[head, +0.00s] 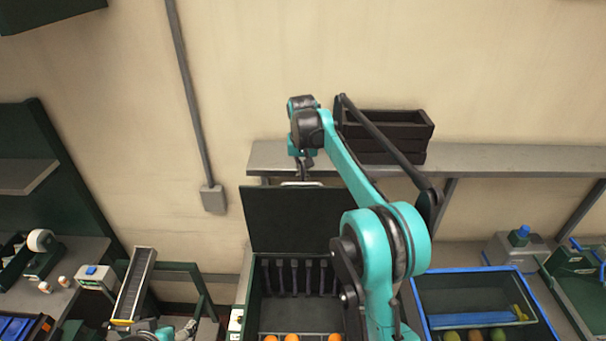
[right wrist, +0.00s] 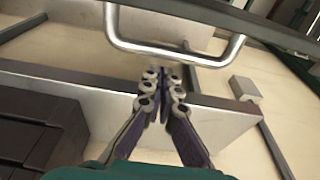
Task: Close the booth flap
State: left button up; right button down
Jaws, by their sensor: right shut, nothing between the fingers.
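The booth flap (head: 285,222) is a dark panel standing raised at the back of the booth (head: 248,290). Its pale metal handle (head: 300,184) is at the top edge. In the right wrist view the handle (right wrist: 165,52) is a bent bar across the top. My right gripper (head: 306,172) is just above the handle in the head view. In the right wrist view my right gripper (right wrist: 163,82) is shut and empty, its tips close to the bar; contact cannot be told. My left gripper (head: 187,328) shows small at the bottom edge, its fingers unclear.
Several oranges (head: 292,338) lie at the booth's front. A wall shelf (head: 500,160) with a dark crate (head: 385,125) is behind my right arm. A blue-rimmed bin (head: 470,272) with fruit stands right, and a ramp (head: 135,283) left.

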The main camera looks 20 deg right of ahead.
jog(key=shift+s+a, duration=0.15)
jog(key=shift+s, duration=0.35)
jog(key=shift+s+r, duration=0.1)
